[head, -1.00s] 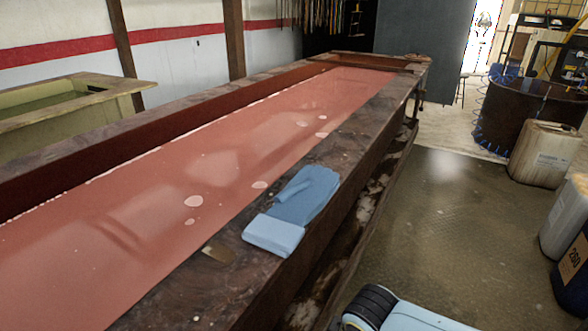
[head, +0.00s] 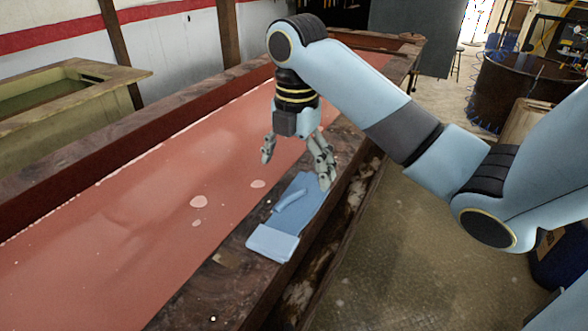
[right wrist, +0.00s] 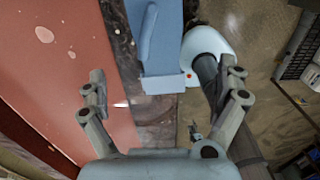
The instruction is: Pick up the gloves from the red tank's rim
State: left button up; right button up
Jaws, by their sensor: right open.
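The light blue gloves (head: 298,208) lie flat on the dark, worn rim of the red tank (head: 110,240), on its right side. A folded, paler blue part is at their near end. In the right wrist view the gloves (right wrist: 158,38) lie along the rim at the top centre. My right gripper (head: 296,168) is open and empty, pointing down above the far end of the gloves. In the right wrist view its fingers (right wrist: 165,80) are spread wide, with the glove end between them in the picture. My left gripper is not in view.
Red liquid with pale spots fills the tank beside the rim. A smaller greenish tank (head: 125,78) stands at the left. A dark round vat (head: 515,90) stands at the back right. Open floor (head: 400,260) lies right of the tank.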

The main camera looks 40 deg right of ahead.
aim_at(294, 205)
jog(key=shift+n, duration=0.3)
jog(key=f+b, duration=0.6)
jog(key=b, duration=0.1)
jog(key=shift+w+d+f, duration=0.1)
jog(key=shift+w+f, duration=0.1)
jog(key=shift+f, duration=0.05)
notch_tip(294, 205, down, 4)
jog(key=shift+r+b, duration=0.1)
jog(key=shift+b, duration=0.3)
jog(key=c, duration=1.2)
jog(key=shift+w+r, duration=0.1)
jog(key=shift+r, duration=0.05)
